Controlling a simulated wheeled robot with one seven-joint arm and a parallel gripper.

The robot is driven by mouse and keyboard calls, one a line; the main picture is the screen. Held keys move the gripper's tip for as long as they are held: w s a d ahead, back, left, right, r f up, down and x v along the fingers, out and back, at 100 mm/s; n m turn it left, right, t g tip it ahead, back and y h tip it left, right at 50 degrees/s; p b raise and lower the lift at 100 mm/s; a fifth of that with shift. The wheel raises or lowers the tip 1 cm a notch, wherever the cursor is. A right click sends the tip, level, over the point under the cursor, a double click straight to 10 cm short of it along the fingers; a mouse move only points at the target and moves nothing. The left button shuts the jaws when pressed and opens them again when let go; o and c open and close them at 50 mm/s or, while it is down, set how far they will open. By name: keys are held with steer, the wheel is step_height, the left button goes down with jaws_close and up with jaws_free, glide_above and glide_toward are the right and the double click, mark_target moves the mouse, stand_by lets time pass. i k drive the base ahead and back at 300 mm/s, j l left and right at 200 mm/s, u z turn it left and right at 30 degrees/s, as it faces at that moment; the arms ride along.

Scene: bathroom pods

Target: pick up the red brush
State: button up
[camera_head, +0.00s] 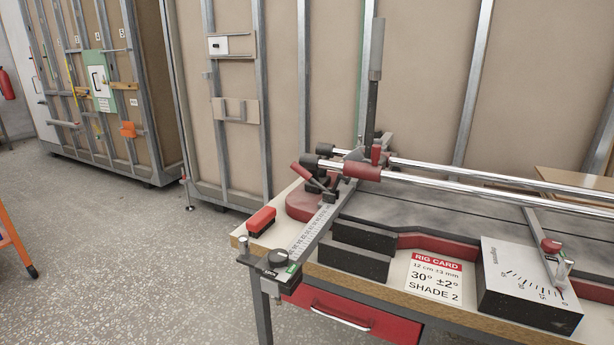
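The red brush (262,219) appears to be the small block with a red top and a dark lower side. It lies on the bare wooden left corner of the workbench (241,231), close to the edge. It is left of the ruler arm (318,228) of the cutting rig and apart from it. Nothing covers it from this side. My gripper is not in view.
The rig's red round base (303,204), its chrome rails (455,176) and an upright handle (374,85) stand right of the brush. A black clamp knob (278,260) juts out in front. A gauge box (525,283) sits at right. Floor at left is largely clear.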

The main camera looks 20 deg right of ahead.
mark_target(260, 223)
steer(key=z, duration=1.15)
steer(key=i+j, duration=0.1)
steer(key=j, duration=1.15)
